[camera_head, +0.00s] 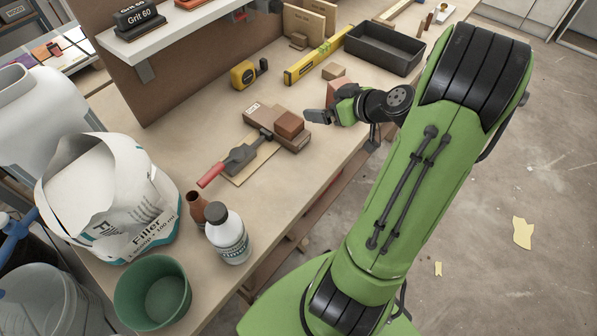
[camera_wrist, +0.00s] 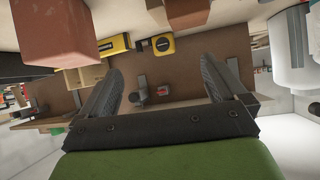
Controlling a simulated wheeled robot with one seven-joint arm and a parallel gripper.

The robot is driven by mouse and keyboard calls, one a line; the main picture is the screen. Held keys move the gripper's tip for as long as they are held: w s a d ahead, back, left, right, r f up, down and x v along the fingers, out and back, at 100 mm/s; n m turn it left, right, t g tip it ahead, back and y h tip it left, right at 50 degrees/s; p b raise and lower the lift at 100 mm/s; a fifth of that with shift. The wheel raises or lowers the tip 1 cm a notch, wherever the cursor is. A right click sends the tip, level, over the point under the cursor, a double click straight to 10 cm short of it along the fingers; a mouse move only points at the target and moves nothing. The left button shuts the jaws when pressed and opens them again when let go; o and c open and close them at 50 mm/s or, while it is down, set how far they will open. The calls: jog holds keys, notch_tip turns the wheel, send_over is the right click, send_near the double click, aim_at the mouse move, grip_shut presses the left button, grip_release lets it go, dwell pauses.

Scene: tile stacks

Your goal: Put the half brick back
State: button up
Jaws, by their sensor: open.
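My gripper (camera_head: 318,116) is open and empty over the bench, just right of a small stack. In the wrist view its two dark fingers (camera_wrist: 164,72) stand wide apart with nothing between them. A reddish-brown half-brick-sized block (camera_head: 289,123) sits on a longer brown brick (camera_head: 262,113) with a pale label. This block also shows in the wrist view (camera_wrist: 185,12). A second reddish block (camera_head: 337,91) stands behind my gripper, partly hidden by it; it seems to be the large one in the wrist view (camera_wrist: 55,30). I cannot tell which block is the half brick.
A yellow tape measure (camera_head: 243,74), yellow level (camera_head: 313,58), small tan block (camera_head: 333,71) and black tray (camera_head: 384,48) lie behind. A white bottle (camera_head: 228,235) and green bucket (camera_head: 152,291) stand at the front.

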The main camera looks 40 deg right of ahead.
jog(key=s+a+r+n+g, duration=0.1)
jog(key=s+a+r+g, duration=0.1)
jog(key=a, duration=0.7)
jog(key=s+a+r+n+g, duration=0.1)
jog(key=a+r+g, duration=0.2)
jog(key=a, duration=0.5)
jog(key=s+a+r+m+h, duration=0.1)
jog(key=s+a, duration=0.2)
jog(key=s, duration=0.4)
jog(key=s+a+r+m, duration=0.2)
jog(key=s+a, duration=0.2)
jog(key=s, duration=0.4)
jog(key=shift+s+g+h, duration=0.15)
jog(key=shift+g+h, duration=0.25)
jog(key=shift+r, duration=0.1)
notch_tip(320, 180, up, 9)
jog(key=p, duration=0.9)
jog(key=shift+r, duration=0.15)
